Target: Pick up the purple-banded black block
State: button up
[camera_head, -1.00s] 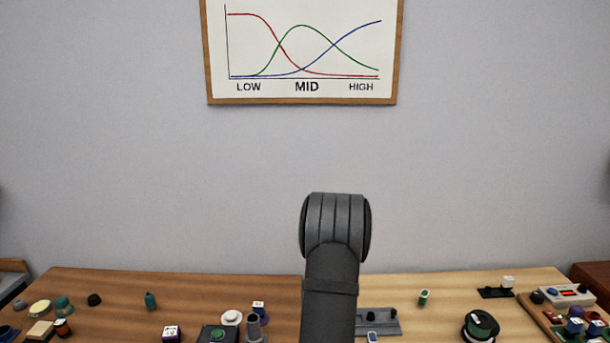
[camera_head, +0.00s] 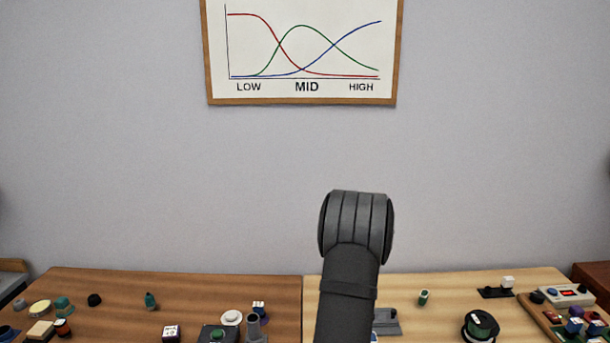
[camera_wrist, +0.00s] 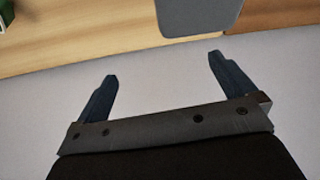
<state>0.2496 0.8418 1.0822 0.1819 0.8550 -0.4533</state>
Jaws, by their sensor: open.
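In the head view my arm hides the gripper and part of the table's middle. No purple-banded block shows in the wrist view.
A dark green-topped box (camera_head: 217,334), a grey cylinder (camera_head: 253,327) and a white round piece (camera_head: 232,318) stand close by the dark block. A black-and-green round thing (camera_head: 480,326) and a crowded tray (camera_head: 545,318) are on the right. A grey plate (camera_wrist: 198,15) lies ahead of my fingers.

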dwell(0.4)
jog(key=c, duration=0.7)
jog(key=n, duration=0.1)
send_over(170, 331)
jog(key=s+d, duration=0.2)
jog(key=s, duration=0.4)
jog(key=shift+y, duration=0.3)
jog(key=x, duration=1.6)
jog(key=shift+s+a+f, duration=0.1)
jog(key=shift+a+f, duration=0.1)
jog(key=shift+a, duration=0.05)
